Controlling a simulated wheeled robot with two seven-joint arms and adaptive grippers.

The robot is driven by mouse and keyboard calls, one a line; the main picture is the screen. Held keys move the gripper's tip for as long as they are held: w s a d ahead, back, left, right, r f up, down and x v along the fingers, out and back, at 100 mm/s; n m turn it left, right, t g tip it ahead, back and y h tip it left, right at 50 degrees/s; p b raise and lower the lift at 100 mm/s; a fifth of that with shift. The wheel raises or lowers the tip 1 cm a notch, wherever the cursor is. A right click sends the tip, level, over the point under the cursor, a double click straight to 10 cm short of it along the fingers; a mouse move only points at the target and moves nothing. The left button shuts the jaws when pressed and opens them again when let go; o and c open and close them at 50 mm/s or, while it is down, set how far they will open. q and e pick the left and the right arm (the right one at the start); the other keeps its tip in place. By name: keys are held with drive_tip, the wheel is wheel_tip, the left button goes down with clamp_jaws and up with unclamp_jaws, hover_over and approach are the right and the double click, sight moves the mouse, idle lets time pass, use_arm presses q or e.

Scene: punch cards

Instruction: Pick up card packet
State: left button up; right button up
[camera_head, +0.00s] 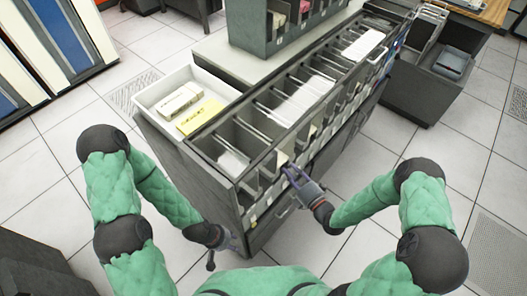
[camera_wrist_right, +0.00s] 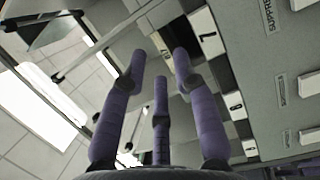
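The long grey sorter (camera_head: 262,158) has a row of pockets, several with white cards in them. A white card stack (camera_head: 232,163) lies in the nearest pocket. A small cream piece (camera_head: 281,158) shows at a front slot beside my right gripper (camera_head: 290,172). In the right wrist view its purple fingers (camera_wrist_right: 160,60) are spread apart at a pocket opening, with nothing clearly held between them. I cannot tell if they touch a card. My left gripper (camera_head: 226,250) hangs low by the sorter's near end, apart from any cards; its fingers are unclear.
A white tray (camera_head: 150,98) beside the sorter holds a white packet (camera_head: 180,100) and a yellow packet (camera_head: 200,117). A grey rack (camera_head: 262,45) stands behind. Numbered labels (camera_wrist_right: 207,35) line the sorter front. Tiled floor (camera_head: 375,160) is open to the right.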

sight(283, 164)
drive_tip(key=b+x, duration=0.1)
drive_tip(key=x, duration=0.3)
drive_tip(key=shift+s+a, duration=0.15)
drive_tip(key=shift+a, duration=0.05)
drive_tip(key=shift+w+a, duration=0.25)
drive_tip(key=shift+w, duration=0.3)
clamp_jaws()
